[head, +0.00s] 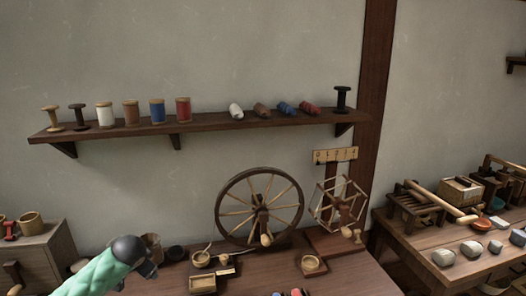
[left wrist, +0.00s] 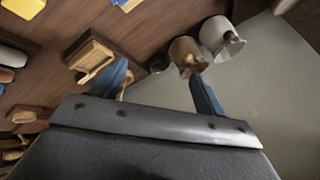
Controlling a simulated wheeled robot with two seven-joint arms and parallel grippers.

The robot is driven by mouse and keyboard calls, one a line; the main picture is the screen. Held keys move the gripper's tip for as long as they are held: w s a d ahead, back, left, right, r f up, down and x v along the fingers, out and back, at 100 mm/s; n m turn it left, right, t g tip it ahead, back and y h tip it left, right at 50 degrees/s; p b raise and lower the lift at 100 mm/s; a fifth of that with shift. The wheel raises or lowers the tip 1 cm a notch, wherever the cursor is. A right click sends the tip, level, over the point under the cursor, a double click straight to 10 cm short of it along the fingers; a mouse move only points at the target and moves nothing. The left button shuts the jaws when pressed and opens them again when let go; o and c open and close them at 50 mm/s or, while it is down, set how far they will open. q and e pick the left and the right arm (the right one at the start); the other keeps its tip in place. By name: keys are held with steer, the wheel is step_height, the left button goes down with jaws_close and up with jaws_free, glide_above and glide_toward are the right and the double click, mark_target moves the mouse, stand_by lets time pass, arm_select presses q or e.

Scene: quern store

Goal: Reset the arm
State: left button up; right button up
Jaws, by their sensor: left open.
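My left arm comes in at the lower left of the head view in a pale green sleeve, with a dark wrist. My left gripper (head: 148,270) is partly hidden behind the wrist there, at the left end of the table with the spinning wheel. In the left wrist view my left gripper (left wrist: 162,85) has its two blue fingers wide apart with nothing held between them. A brown container (left wrist: 185,55) and a pale container (left wrist: 220,38) stand beyond the fingertips. My right gripper is in neither view.
A spinning wheel (head: 259,206) and a skein winder (head: 339,203) stand at the table's back. A small wooden box (head: 203,283) lies in front. The wall shelf (head: 210,126) holds several spools. A drawer cabinet (head: 42,252) is at left, a second table (head: 420,236) at right.

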arm_select(q)
steer(key=s+d+f+n+h, duration=0.1)
steer(key=s+d+f, duration=1.1)
steer(key=s+d, duration=0.1)
steer(key=s+d+f+n+g, duration=0.1)
steer(key=s+d+f, duration=0.2)
steer(key=s+f, duration=0.3)
steer(key=s+d+f+n+g+h, duration=0.1)
steer(key=s+f, duration=0.5)
steer(key=s, duration=0.8)
steer(key=s+d+f+n+g+h, duration=0.1)
steer(key=s+d+f+g, duration=0.2)
steer(key=s+d+f, duration=0.3)
steer(key=s, duration=0.4)
steer(key=shift+s, duration=0.35)
steer(key=shift+s+f, duration=0.15)
steer(key=shift+c, duration=0.4)
